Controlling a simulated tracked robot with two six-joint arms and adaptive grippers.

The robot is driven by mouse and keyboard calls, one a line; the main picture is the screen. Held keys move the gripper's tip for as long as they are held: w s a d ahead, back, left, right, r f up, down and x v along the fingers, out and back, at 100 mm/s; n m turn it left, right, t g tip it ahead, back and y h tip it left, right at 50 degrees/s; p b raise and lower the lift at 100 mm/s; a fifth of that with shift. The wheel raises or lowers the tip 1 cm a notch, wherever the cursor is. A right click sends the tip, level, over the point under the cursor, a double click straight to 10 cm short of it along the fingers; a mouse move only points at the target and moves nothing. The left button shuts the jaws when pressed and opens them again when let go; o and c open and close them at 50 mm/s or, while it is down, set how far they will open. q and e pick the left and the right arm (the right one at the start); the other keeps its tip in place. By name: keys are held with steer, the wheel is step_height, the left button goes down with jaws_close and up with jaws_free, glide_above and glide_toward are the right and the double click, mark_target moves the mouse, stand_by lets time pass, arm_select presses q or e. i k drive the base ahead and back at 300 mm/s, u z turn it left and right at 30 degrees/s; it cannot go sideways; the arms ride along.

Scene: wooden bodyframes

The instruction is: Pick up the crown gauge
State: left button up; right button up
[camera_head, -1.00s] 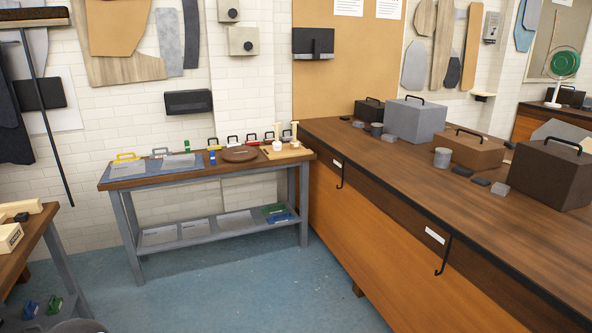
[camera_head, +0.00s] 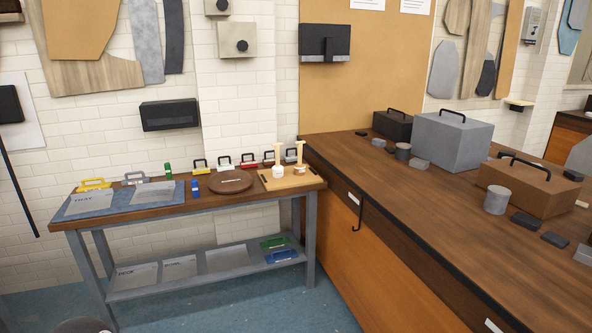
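I cannot tell which item is the crown gauge; no readable label names it. Several small handled pieces stand along the back of the grey-legged bench: a yellow one (camera_head: 92,184), a grey one (camera_head: 134,179), an amber one (camera_head: 201,167), a white one (camera_head: 225,163), a red one (camera_head: 248,161) and others to the right. A green handled piece (camera_head: 273,243) and a blue one (camera_head: 282,256) lie on the lower shelf. A small green block (camera_head: 168,170) and a blue block (camera_head: 195,188) stand on the bench top. Neither gripper shows.
The bench (camera_head: 150,212) also holds a blue-grey mat (camera_head: 118,201), a round brown board (camera_head: 231,182) and a light wooden board (camera_head: 290,181) with pale upright pieces. A long brown counter (camera_head: 400,205) with boxes stands at right. Blue floor (camera_head: 240,311) shows in front.

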mark_target(229, 165)
steer(key=u, duration=0.05)
steer(key=i, duration=2.8)
steer(key=z, duration=0.6)
steer(key=i, duration=0.3)
steer(key=u, duration=2.4)
steer(key=i, duration=0.6)
steer(key=z, duration=0.1)
steer(key=k, duration=0.45)
steer(key=u, duration=0.15)
